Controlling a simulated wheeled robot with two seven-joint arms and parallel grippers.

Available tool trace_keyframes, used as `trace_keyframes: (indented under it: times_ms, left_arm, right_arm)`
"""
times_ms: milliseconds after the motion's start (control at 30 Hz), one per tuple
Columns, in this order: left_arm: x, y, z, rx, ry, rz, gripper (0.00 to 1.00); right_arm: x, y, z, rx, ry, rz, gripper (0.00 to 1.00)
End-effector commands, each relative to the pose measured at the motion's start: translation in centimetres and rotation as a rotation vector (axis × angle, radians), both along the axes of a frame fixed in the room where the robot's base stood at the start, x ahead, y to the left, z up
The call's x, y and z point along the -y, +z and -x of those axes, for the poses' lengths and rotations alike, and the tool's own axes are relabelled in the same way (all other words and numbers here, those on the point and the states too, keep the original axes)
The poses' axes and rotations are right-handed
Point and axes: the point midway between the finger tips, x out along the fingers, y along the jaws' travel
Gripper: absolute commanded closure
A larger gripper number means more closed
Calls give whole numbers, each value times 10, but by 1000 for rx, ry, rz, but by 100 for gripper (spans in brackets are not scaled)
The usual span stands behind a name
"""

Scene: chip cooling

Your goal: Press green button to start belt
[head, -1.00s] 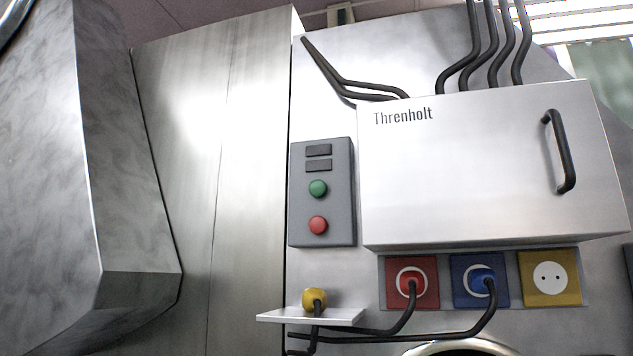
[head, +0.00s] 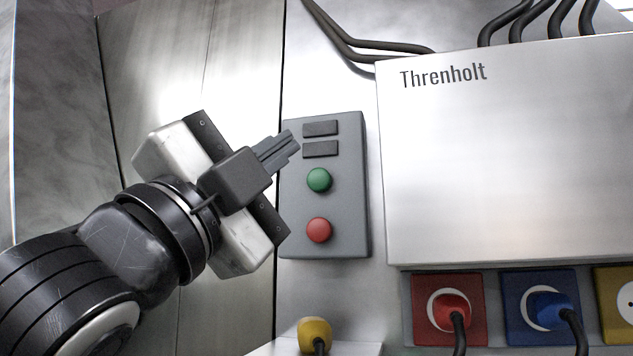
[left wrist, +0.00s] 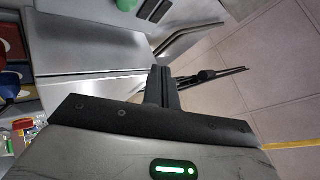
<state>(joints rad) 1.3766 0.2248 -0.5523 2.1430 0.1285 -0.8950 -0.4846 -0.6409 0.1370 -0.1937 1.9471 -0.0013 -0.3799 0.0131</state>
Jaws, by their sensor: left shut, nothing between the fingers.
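The green button (head: 319,180) sits on a grey control panel (head: 345,215), above a red button (head: 319,230) and below two dark rectangles. My left gripper (head: 290,143) is shut and empty. In the head view its fingertips show at the panel's upper left edge, up and to the left of the green button; I cannot tell their distance from the panel. In the left wrist view the shut fingers (left wrist: 162,75) point up the picture, and the green button (left wrist: 127,4) is cut off at the top edge, left of the fingertips. My right gripper is not in view.
A white Threnholt box (head: 520,150) juts out right of the panel. Below it are a red socket (head: 422,325) and a blue socket (head: 515,290) with plugs in. A yellow plug (head: 314,334) stands on a small shelf below the panel. Black cables run above.

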Motion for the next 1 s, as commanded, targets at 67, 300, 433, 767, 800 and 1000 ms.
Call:
trace_keyframes:
  times_ms: [67, 300, 433, 767, 800, 1000]
  left_arm:
    - [0, 0, 0, -1, 0, -1, 100]
    - [0, -1, -2, -3, 0, 1, 100]
    - [3, 0, -11, -4, -1, 1, 100]
    - [17, 0, -54, -7, -1, 2, 100]
    - [19, 0, -59, -6, -1, 1, 100]
    - [25, -1, -77, -3, -1, 2, 100]
  right_arm:
    - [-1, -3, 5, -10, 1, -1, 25]
    - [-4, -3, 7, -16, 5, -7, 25]
    - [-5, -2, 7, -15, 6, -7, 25]
    - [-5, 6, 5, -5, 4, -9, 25]
    - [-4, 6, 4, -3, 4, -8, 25]
    - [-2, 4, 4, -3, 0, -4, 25]
